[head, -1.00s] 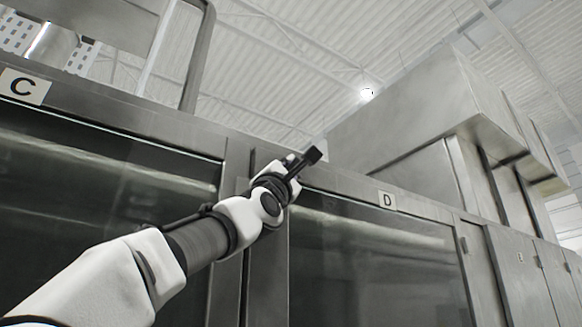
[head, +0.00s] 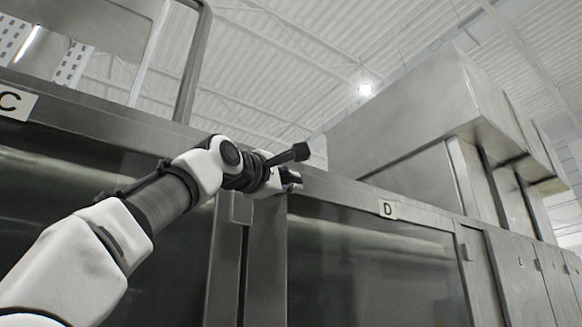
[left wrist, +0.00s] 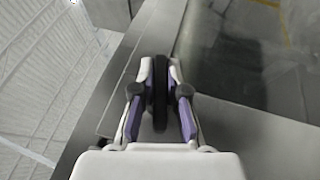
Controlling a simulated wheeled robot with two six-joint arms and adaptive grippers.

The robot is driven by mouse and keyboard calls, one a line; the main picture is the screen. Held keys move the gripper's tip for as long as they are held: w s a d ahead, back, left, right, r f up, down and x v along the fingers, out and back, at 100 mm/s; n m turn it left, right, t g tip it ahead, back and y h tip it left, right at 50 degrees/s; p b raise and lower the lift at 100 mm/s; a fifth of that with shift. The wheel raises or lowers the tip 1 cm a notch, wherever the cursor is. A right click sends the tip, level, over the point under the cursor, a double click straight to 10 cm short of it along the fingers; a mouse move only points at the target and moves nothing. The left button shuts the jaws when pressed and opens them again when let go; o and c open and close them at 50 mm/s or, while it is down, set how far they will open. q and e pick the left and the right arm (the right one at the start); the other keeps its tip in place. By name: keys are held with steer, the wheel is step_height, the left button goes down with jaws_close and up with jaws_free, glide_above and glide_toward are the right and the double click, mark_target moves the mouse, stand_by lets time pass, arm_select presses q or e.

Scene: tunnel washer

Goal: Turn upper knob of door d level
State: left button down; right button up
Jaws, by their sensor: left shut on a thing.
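Door D is the dark-windowed steel door (head: 370,262) under the label "D" (head: 388,209) in the head view. My left gripper (head: 291,181) is at the upper left corner of this door, against the steel frame. In the left wrist view my left gripper (left wrist: 161,72) has its two fingers closed on either side of a dark upright knob (left wrist: 160,88). The knob is seen edge-on, in line with the fingers. In the head view the knob is hidden by the gripper and wrist. My right gripper is not in view.
Door C, with its label (head: 17,103), is on the left behind my left arm. A steel box housing (head: 400,120) stands above and behind door D. More steel panels (head: 525,270) run off to the right. The space in front of door D's window is clear.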

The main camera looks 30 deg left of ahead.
arm_select(q)
steer(key=shift+a+r+m+g+p, duration=0.1)
steer(key=shift+r+m+g+p, duration=0.25)
steer(key=shift+g+p, duration=0.3)
steer(key=shift+m+g+p, duration=0.25)
steer(key=shift+g+p, duration=0.1)
steer(key=shift+p, duration=0.05)
steer(key=shift+f+g, duration=0.15)
steer(key=shift+g, duration=0.15)
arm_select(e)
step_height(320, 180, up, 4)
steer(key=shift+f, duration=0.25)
arm_select(q)
steer(key=shift+f, duration=0.3)
steer(key=c, duration=1.2)
jaws_free()
steer(key=shift+a, duration=0.25)
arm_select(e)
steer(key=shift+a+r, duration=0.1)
arm_select(q)
steer(key=shift+d, duration=0.2)
